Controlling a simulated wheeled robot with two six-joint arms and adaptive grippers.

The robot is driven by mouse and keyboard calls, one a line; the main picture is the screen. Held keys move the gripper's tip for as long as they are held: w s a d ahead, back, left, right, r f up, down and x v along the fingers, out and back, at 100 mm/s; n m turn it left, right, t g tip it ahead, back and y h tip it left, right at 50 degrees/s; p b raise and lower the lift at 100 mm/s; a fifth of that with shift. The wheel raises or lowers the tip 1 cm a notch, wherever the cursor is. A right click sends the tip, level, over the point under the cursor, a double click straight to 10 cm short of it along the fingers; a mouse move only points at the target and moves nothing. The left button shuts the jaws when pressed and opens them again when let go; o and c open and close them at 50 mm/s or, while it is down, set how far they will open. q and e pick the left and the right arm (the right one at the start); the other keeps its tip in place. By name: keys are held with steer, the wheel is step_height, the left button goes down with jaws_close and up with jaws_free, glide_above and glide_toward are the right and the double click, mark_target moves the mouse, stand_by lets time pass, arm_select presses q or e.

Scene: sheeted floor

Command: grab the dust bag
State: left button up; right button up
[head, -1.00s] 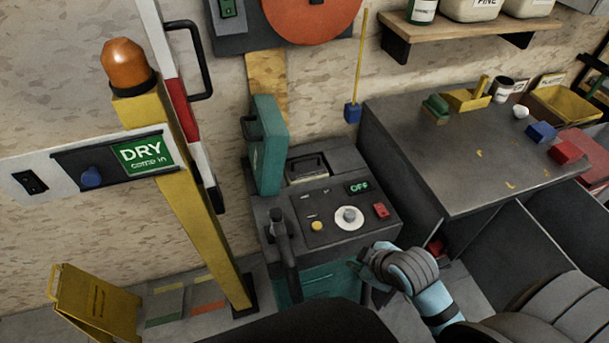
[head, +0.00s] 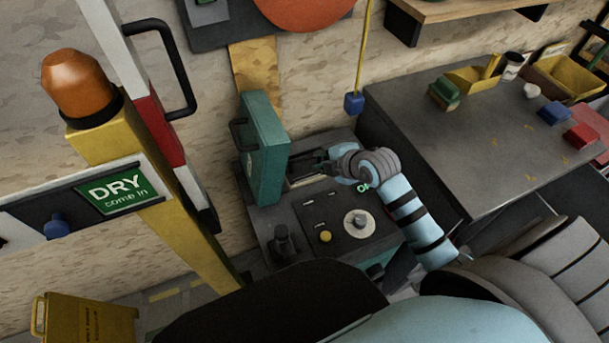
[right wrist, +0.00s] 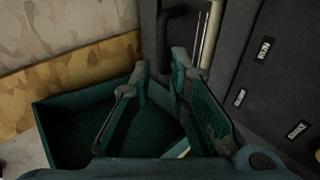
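The grey machine (head: 290,222) has its teal lid (head: 264,150) standing open. Beside the lid is a compartment (head: 303,183), where a pale edge shows next to my gripper. A dark handle (right wrist: 167,45) and a pale strip (right wrist: 209,40) show in the right wrist view, just beyond the fingertips; I cannot tell if they belong to the dust bag. My right gripper (head: 318,165) is over the compartment, beside the lid. In the right wrist view its fingers (right wrist: 160,68) are apart with nothing clearly between them. My left gripper is not in view.
A grey workbench (head: 480,150) holding small items is at right. The machine's panel has a white dial (head: 358,224) and lever (head: 283,243).

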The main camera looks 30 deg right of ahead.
mark_target(306, 158)
steer(key=b+x, duration=0.2)
steer(key=x, duration=0.7)
steer(key=shift+a+f, duration=0.15)
steer(key=shift+f, duration=0.15)
steer(key=shift+w+f, duration=0.15)
steer(key=shift+w, duration=0.15)
jaws_close()
